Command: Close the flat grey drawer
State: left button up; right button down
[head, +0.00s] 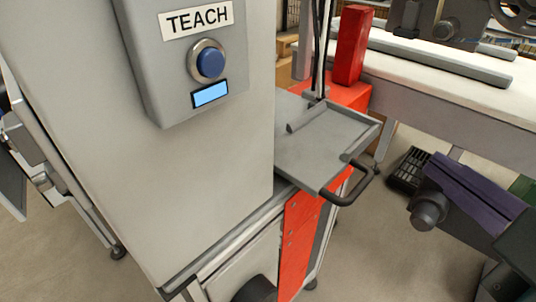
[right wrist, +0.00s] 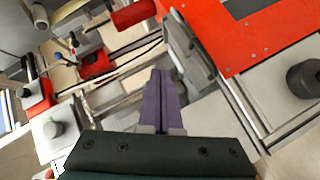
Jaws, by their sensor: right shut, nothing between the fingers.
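The flat grey drawer (head: 322,150) is a shallow tray standing out from the red cabinet in the head view. Its black handle (head: 350,192) is at its front right edge. A small grey bar lies at its back left. My right gripper (head: 437,168) has purple fingers, is shut and empty, and is to the right of the handle, apart from it in the picture. In the right wrist view the closed purple fingers (right wrist: 162,82) point up the picture, beside a grey edge that may be the drawer. My left gripper is not in view.
A large grey box with a TEACH button (head: 210,62) fills the left and hides part of the cabinet. A white-topped bench (head: 430,85) is at back right. A black crate (head: 408,170) is on the floor.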

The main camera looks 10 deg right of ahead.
jog(key=s+a+f+n+t+y+b, duration=0.1)
jog(key=s+a+f+n+y+b, duration=0.2)
jog(key=a+f+n+y+b, duration=0.65)
jog(key=shift+n+h, duration=0.55)
jog(key=shift+n, duration=0.3)
jog(key=x, duration=0.3)
jog(key=p+x, duration=0.1)
jog(key=x, duration=0.2)
jog(key=p+x, duration=0.1)
jog(key=x, duration=0.3)
jog(key=shift+s+a, duration=0.2)
jog(key=shift+a, duration=0.1)
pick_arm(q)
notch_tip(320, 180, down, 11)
pick_arm(e)
jog(key=shift+w+d+f, duration=0.1)
jog(key=shift+w+d, duration=1.3)
jog(key=shift+d, duration=0.1)
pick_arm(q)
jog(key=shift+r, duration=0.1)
pick_arm(e)
jog(key=shift+d, duration=0.1)
